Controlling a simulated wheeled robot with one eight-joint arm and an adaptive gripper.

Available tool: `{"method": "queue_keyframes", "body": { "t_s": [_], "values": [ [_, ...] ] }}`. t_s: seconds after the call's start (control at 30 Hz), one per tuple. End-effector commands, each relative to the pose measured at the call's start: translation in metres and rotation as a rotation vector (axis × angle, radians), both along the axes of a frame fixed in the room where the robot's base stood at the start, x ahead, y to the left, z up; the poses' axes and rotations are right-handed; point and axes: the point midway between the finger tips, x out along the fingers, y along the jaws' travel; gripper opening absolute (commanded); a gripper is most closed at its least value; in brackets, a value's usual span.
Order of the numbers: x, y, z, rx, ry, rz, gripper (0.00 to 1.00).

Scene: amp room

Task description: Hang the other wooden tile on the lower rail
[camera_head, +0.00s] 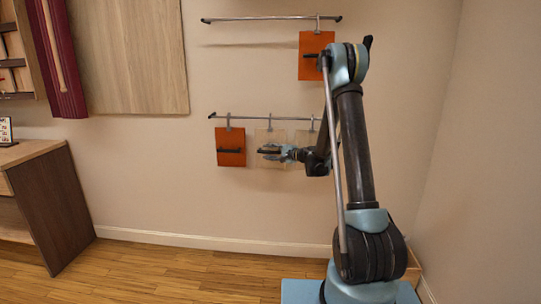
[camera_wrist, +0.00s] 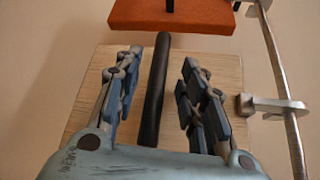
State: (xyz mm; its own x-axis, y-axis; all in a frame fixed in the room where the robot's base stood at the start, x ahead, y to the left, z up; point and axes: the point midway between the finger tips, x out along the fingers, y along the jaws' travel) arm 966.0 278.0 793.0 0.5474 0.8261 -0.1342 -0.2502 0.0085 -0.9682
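A pale wooden tile (camera_head: 270,136) is at the middle hook of the lower rail (camera_head: 250,117) and appears to hang there. Its dark bar handle (camera_wrist: 157,95) stands out from the wooden face (camera_wrist: 227,75) in the wrist view. My gripper (camera_head: 268,153) is in front of this tile. Its fingers are spread on both sides of the handle, with a gap on each side. A second wooden tile (camera_head: 303,137) is at the right hook of the lower rail, partly hidden by my arm.
An orange tile (camera_head: 230,141) hangs at the left of the lower rail and shows close by in the wrist view (camera_wrist: 205,18). Another orange tile (camera_head: 311,45) hangs at the right of the upper rail (camera_head: 260,19). A wooden cabinet (camera_head: 55,205) stands at left.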

Motion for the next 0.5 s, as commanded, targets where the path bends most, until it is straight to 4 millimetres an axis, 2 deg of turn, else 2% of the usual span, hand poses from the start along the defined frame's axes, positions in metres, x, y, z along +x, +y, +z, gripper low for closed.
{"method": "queue_keyframes", "body": {
  "t_s": [0.27,0.5],
  "values": [
    [-0.005,-0.010,0.001,-0.001,0.000,-0.003,0.37],
    [-0.028,-0.045,0.006,-0.001,0.000,-0.003,0.37]
  ]
}}
